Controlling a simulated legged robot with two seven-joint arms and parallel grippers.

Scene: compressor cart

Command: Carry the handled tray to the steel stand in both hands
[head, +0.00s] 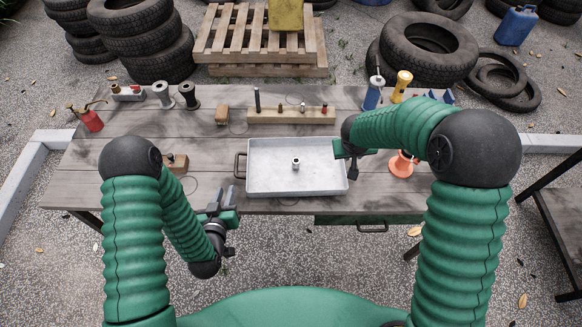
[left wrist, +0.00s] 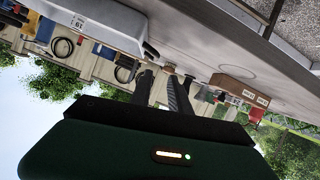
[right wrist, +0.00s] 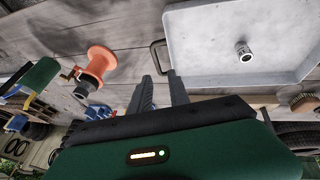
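The handled tray (head: 270,184) is a shallow grey metal tray on the wooden workbench, with a small metal socket (head: 295,163) inside. Its left handle (head: 240,165) is free. Its right handle (right wrist: 157,57) shows in the right wrist view, just beyond my right fingertips (right wrist: 161,80). My right gripper (head: 352,163) is open at the tray's right side; its arm hides that handle in the head view. My left gripper (head: 222,198) is open and empty, left of the tray near the bench's front edge. A dark-framed stand (head: 560,215), perhaps the steel stand, is at the right edge.
An orange spool (head: 401,165) stands right of the tray. A wooden block with pegs (head: 290,116) lies behind it, and a small brown block (head: 175,163) lies left. Tyres (head: 430,50) and a pallet (head: 260,38) are behind the bench.

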